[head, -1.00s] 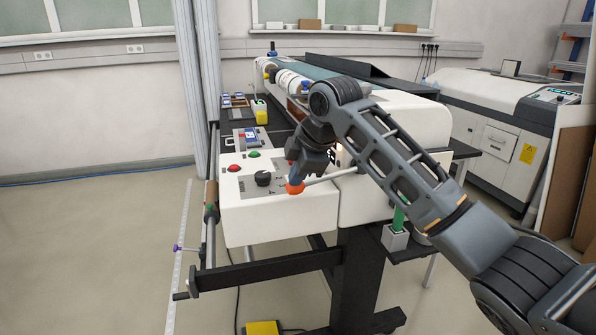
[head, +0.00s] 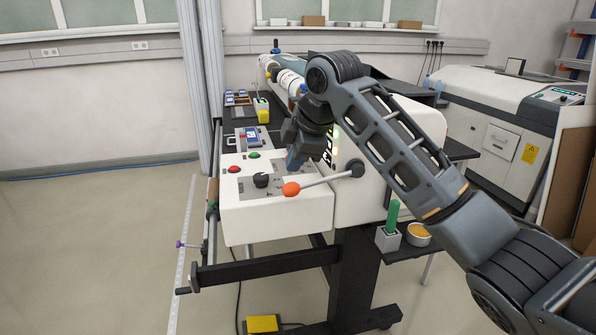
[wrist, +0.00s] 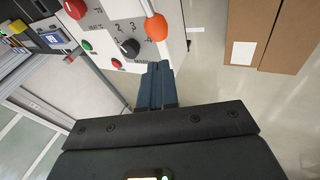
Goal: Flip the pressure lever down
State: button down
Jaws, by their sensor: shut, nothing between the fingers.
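The pressure lever (head: 322,182) is a grey rod with an orange ball knob (head: 291,189). It runs from a dark round pivot (head: 357,168) on the side of the white machine, down and left to the knob, which shows in front of the control box. My gripper (head: 292,163) is just above and behind the knob in the head view, with its blue fingers together and empty. In the wrist view the closed fingers (wrist: 157,68) point toward the panel, and the orange knob (wrist: 156,27) lies beyond their tips, with a visible gap in the picture.
The white control box (head: 275,215) carries a black dial (head: 261,180), a red button (head: 234,169) and a green button (head: 254,155). A small shelf at right holds a green-handled tool (head: 392,215) and an orange-filled bowl (head: 418,231). Open floor lies at left.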

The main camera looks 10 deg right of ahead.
jog(key=a+v, duration=0.1)
jog(key=v, duration=0.6)
jog(key=shift+a, duration=0.2)
jog(key=s+a+f+m+t+y, duration=0.1)
jog(key=a+f, duration=0.1)
jog(key=f, duration=0.3)
jog(key=s+a+f+m+y, duration=0.1)
jog(key=a+f+y, duration=0.15)
jog(key=f, duration=0.25)
jog(key=s+a+f+m+t, duration=0.2)
jog(key=s+f+m+t, duration=0.5)
jog(key=s+f, duration=0.95)
jog(key=s+d+f+m+g+h, duration=0.1)
jog(key=s+d+f+m, duration=0.15)
jog(key=s, duration=0.25)
jog(key=s+d+f+m+h, duration=0.1)
jog(key=s+m, duration=0.2)
jog(key=s, duration=0.3)
jog(key=s+d+r+m+h, duration=0.1)
jog(key=s+d+r, duration=0.2)
jog(key=s, duration=0.5)
jog(key=s+d+r+m+t+h, duration=0.1)
jog(key=s+d+r, duration=0.2)
jog(key=s, duration=0.6)
jog(key=s+d+r+m+t+h, duration=0.1)
jog(key=s+d+r, duration=0.3)
jog(key=s, duration=0.4)
jog(key=shift+s+d+h, duration=0.2)
jog(key=shift+d+h, duration=0.15)
jog(key=shift+d, duration=0.15)
